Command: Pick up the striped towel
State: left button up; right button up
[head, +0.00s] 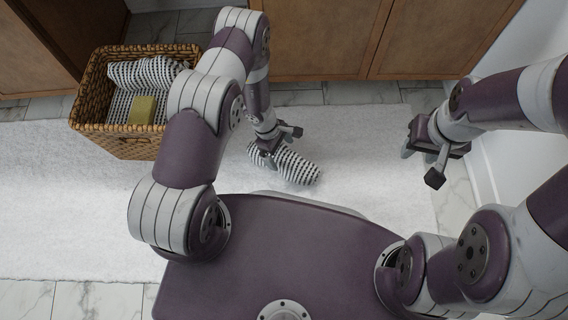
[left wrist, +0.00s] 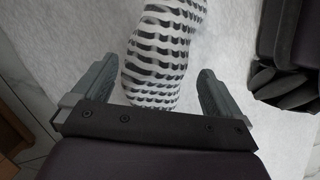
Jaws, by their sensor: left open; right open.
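A rolled black-and-white striped towel (head: 298,168) lies on the white rug in front of my base. My left gripper (head: 276,145) is open and low over the towel's left part, hiding some of it in the head view. In the left wrist view the towel (left wrist: 162,50) lies between the two spread fingers of the left gripper (left wrist: 152,88), with gaps at both sides. My right gripper (head: 424,160) is open and empty, to the right of the towel and apart from it.
A wicker basket (head: 88,116) at the left holds another black-and-white towel (head: 142,72) and a yellowish-green block (head: 143,110). Wooden cabinets (head: 325,38) stand along the back. The white rug (head: 60,200) is otherwise mostly clear. A white wall is at the right.

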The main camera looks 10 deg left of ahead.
aim_at(284, 160)
pick_arm(q)
jog(key=b+x, duration=0.4)
jog(key=x, duration=0.1)
jog(key=shift+d+f+b, duration=0.15)
jog(key=shift+f+b, duration=0.15)
jog(key=shift+f, duration=0.05)
jog(key=shift+r, duration=0.1)
jog(key=c, duration=1.1)
